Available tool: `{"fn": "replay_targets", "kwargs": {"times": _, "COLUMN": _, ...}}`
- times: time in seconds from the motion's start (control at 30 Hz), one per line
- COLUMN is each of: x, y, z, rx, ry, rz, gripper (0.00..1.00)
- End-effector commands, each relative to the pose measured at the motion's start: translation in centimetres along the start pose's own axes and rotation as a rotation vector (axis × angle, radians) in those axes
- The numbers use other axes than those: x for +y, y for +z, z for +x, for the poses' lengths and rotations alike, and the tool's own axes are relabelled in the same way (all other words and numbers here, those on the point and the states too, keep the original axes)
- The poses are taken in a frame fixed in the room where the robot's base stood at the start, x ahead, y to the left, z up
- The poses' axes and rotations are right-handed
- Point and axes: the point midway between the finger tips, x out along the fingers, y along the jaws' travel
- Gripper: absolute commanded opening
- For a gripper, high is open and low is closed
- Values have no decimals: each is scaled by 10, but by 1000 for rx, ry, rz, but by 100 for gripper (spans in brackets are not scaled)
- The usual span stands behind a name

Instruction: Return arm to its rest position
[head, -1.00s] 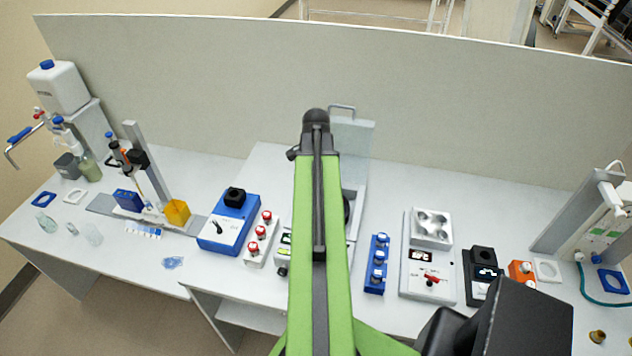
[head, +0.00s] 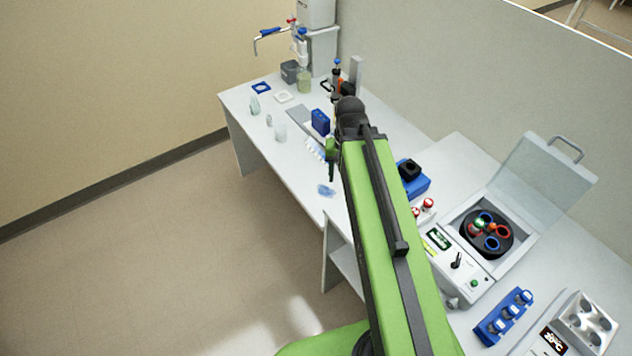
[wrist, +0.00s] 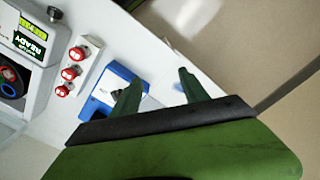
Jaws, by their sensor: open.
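My green arm reaches up the middle of the head view over the bench (head: 300,165). My gripper (wrist: 158,88) shows in the wrist view with its two green fingers apart and nothing between them. In the head view a bit of it (head: 331,158) shows beside the arm's dark far joint; the rest is hidden. In the wrist view the fingers are in front of a blue and white device (wrist: 107,92), with the bench edge and floor beyond. Whether they touch anything cannot be told, but no contact shows.
A centrifuge (head: 478,262) stands with its lid (head: 545,175) raised, right of my arm. A rack with red-capped vials (wrist: 75,66) is beside the blue device. A blue vial rack (head: 503,317) is at lower right. Glassware stands at the far left. Open floor (head: 190,255) lies left.

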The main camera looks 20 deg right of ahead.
Motion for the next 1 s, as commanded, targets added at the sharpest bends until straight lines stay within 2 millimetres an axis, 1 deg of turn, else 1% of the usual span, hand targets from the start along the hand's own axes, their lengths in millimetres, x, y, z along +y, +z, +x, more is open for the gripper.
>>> {"fn": "replay_targets", "kwargs": {"times": 0.03, "x": -34, "y": 12, "z": 0, "rx": -1, "ry": 1, "rz": -113, "gripper": 52}}
{"fn": "replay_targets", "kwargs": {"times": 0.1, "x": -68, "y": 25, "z": 0, "rx": -1, "ry": 2, "rz": -238, "gripper": 52}}
{"fn": "replay_targets", "kwargs": {"times": 0.13, "x": -78, "y": 30, "z": 0, "rx": -2, "ry": 2, "rz": -278, "gripper": 52}}
{"fn": "replay_targets", "kwargs": {"times": 0.2, "x": -87, "y": 34, "z": 0, "rx": -2, "ry": 2, "rz": -342, "gripper": 52}}
{"fn": "replay_targets", "kwargs": {"times": 0.3, "x": -94, "y": 37, "z": 0, "rx": -2, "ry": 2, "rz": -375, "gripper": 52}}
{"fn": "replay_targets", "kwargs": {"times": 0.5, "x": -94, "y": 37, "z": 0, "rx": -2, "ry": 2, "rz": -374, "gripper": 52}}
{"fn": "replay_targets", "kwargs": {"times": 0.57, "x": -94, "y": 37, "z": 3, "rx": -2, "ry": 2, "rz": -373, "gripper": 52}}
{"fn": "replay_targets", "kwargs": {"times": 0.67, "x": -94, "y": 37, "z": 22, "rx": -2, "ry": 2, "rz": -372, "gripper": 52}}
{"fn": "replay_targets", "kwargs": {"times": 0.77, "x": -93, "y": 37, "z": 56, "rx": -2, "ry": 2, "rz": -371, "gripper": 52}}
{"fn": "replay_targets", "kwargs": {"times": 0.8, "x": -93, "y": 37, "z": 71, "rx": -2, "ry": 2, "rz": -371, "gripper": 52}}
{"fn": "replay_targets", "kwargs": {"times": 0.9, "x": -93, "y": 37, "z": 109, "rx": -2, "ry": 2, "rz": -370, "gripper": 52}}
{"fn": "replay_targets", "kwargs": {"times": 1.0, "x": -93, "y": 37, "z": 129, "rx": -2, "ry": 2, "rz": -370, "gripper": 52}}
